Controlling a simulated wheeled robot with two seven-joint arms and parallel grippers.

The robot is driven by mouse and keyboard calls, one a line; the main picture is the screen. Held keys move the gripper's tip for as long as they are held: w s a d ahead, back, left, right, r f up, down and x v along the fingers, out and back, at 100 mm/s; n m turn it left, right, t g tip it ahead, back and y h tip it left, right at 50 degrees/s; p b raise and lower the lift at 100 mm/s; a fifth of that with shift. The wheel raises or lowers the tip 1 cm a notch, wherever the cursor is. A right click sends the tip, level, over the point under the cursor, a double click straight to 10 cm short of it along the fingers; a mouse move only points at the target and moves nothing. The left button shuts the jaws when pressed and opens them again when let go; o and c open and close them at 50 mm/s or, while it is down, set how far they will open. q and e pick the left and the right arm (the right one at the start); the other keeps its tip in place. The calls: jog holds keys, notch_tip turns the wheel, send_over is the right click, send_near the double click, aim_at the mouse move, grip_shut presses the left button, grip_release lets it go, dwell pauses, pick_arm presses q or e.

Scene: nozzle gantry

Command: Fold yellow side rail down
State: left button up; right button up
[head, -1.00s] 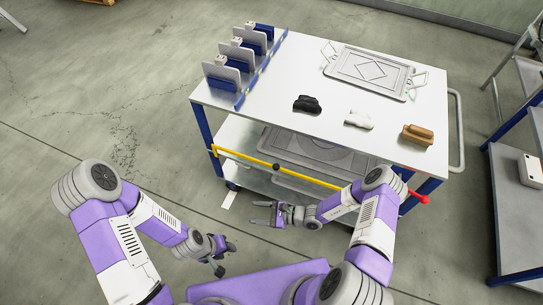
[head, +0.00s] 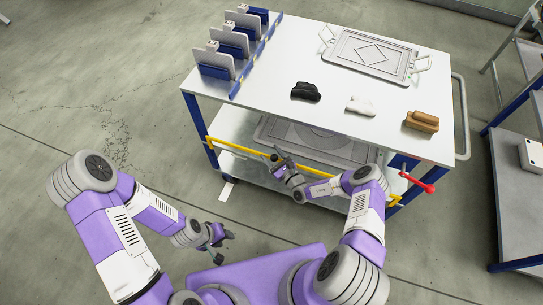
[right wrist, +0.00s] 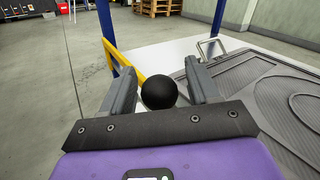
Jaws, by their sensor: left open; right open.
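The yellow side rail (head: 240,149) runs along the near side of the white cart, below its top, raised across the opening. It also shows in the right wrist view (right wrist: 123,58). A black ball knob (right wrist: 158,92) sits on the rail. My right gripper (head: 279,160) is open at the knob. In the right wrist view its fingers (right wrist: 158,74) stand either side of the knob; whether they touch it I cannot tell. A red handle (head: 418,186) is at the rail's right end, partly beside my forearm. My left gripper (head: 220,244) is open and empty, low over the floor.
The cart top (head: 270,115) bears a rack of upright plates (head: 232,45), a grey tray (head: 370,57), a black item (head: 305,91), a white item (head: 360,106) and a brown brush (head: 421,121). Another grey tray (head: 325,139) lies on the lower shelf. A side shelf stands right.

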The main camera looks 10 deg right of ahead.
jog(key=shift+w, duration=0.15)
grip_shut()
dwell(0.4)
